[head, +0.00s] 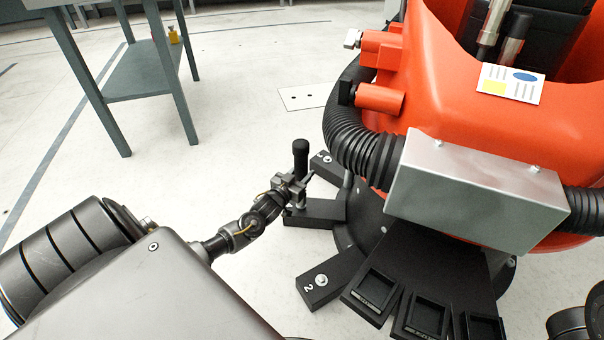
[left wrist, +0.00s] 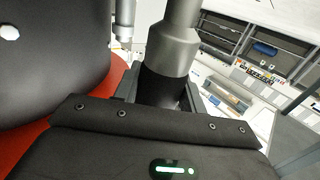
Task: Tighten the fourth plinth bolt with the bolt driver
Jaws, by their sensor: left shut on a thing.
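My left gripper (head: 296,186) is shut on the bolt driver (head: 300,158), whose black handle stands upright above the jaws. In the left wrist view, a dark grey and black cylinder (left wrist: 172,50), which looks like the driver, rises between the jaws. A plinth bolt (head: 321,280) shows on the foot marked 2, nearer me. Another bolt (head: 327,159) shows on the foot behind the driver. My right gripper is out of view.
The orange machine (head: 480,120) stands on the black plinth at right. A ribbed black hose (head: 360,150) and silver box (head: 475,190) overhang the plinth near the gripper. Black trays (head: 425,318) sit at the front. A grey table (head: 140,70) stands at back left; floor between is clear.

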